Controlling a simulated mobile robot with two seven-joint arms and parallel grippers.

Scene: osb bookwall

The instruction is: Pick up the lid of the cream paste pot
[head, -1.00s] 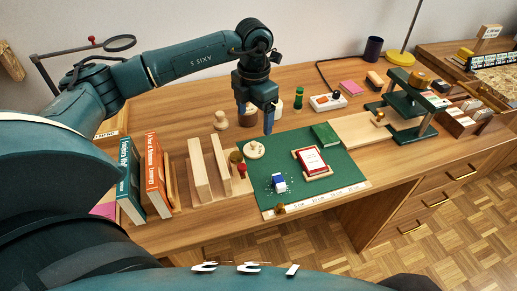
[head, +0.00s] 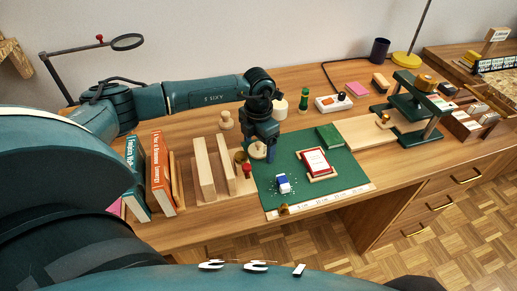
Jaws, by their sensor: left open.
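The cream lid (head: 257,152), a round disc with a knob, lies at the upper left corner of the green cutting mat (head: 310,190). My left gripper (head: 263,152) points down right over it, with its open fingers in front of part of the lid. I cannot tell whether the fingers touch it. A cream pot (head: 280,107), probably the paste pot, stands behind the gripper and is partly hidden by it. My right gripper is not in view.
Close left of the mat are a red-handled tool (head: 247,170) and upright wooden boards (head: 203,170). A wooden knobbed piece (head: 226,120) stands behind. A red book (head: 315,161) and a blue-and-white eraser (head: 284,183) lie on the mat. A green press (head: 405,115) stands right.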

